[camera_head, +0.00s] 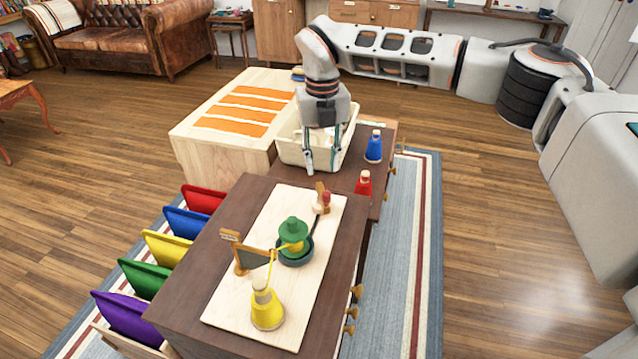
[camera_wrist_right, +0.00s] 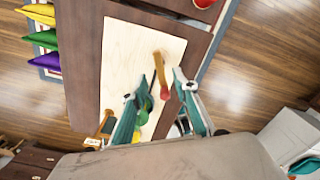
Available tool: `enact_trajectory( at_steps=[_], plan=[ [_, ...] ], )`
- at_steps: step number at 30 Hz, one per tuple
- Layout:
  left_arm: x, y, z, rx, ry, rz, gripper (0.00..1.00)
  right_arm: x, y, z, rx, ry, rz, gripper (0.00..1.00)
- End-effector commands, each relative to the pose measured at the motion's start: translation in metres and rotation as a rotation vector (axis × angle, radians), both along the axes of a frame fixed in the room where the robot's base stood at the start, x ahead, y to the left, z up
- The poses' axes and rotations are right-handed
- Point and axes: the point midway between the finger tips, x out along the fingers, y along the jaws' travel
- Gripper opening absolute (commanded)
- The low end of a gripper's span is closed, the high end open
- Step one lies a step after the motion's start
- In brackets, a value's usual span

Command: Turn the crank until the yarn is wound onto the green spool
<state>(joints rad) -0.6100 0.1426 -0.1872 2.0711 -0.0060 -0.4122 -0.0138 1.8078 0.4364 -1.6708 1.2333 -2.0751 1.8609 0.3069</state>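A winder on a pale board (camera_head: 232,285) carries the green spool (camera_head: 293,229), which has some yellow yarn beneath its green top. A dark crank arm runs from it to a red knob (camera_head: 326,198), beside a wooden upright (camera_head: 320,188). Yellow yarn runs from the yellow cone (camera_head: 267,308) towards the spool, past a wooden guide (camera_head: 240,255). My right gripper (camera_head: 322,160) is open and empty, pointing down beyond the crank. In the wrist view, the red knob (camera_wrist_right: 164,93) shows between the open fingers, apart from them. My left gripper is out of view.
A cream bin (camera_head: 290,152) stands behind the gripper, by a wooden chest (camera_head: 190,135) with orange-striped cloth. A blue cone (camera_head: 374,147) and red cone (camera_head: 363,183) stand at the right. Several coloured cushions (camera_head: 185,222) line the left side.

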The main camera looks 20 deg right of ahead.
Motion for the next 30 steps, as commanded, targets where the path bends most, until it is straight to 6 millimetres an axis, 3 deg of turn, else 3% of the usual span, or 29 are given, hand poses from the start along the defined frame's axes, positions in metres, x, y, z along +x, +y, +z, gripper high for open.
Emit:
enact_trajectory(
  at_steps=[15, 26, 27, 30],
  plan=[
    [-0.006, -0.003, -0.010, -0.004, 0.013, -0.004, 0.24, -0.001, 0.001, -0.069, 0.004, 0.008, 0.003, 0.29],
    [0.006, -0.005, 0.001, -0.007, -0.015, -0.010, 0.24, -0.001, 0.001, -0.077, 0.004, 0.001, 0.004, 0.29],
    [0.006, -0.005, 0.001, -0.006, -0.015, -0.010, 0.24, -0.001, 0.001, -0.077, 0.004, 0.001, 0.003, 0.27],
    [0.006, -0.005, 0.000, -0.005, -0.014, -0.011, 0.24, -0.001, 0.001, -0.077, 0.004, 0.002, 0.004, 0.01]
  ],
)
